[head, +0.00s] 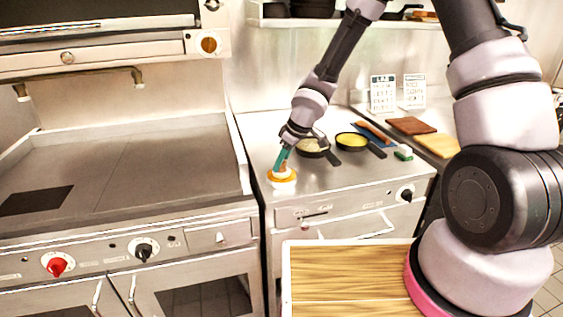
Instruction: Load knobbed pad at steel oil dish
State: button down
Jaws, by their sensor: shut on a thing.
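The steel oil dish (283,187) stands near the front left corner of the steel counter, with an orange-yellow ring showing at its top. My gripper (283,161), with teal fingers, points down over the dish. It is shut on the knobbed pad (284,171), which shows as a small pale shape below the fingertips, at the middle of the dish. The knob is mostly hidden by the fingers. The picture is too small to tell whether the pad touches the oil or hangs just above it.
Two dark pans, one with pale contents (311,147) and one with yellow (353,140), stand right of my gripper. A green-and-white block (404,153), brown board (411,125) and tan board (438,145) lie further right. A flat griddle (120,165) fills the left.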

dwell(0.3)
jog(key=shift+r, duration=3.5)
jog(key=shift+w, duration=0.15)
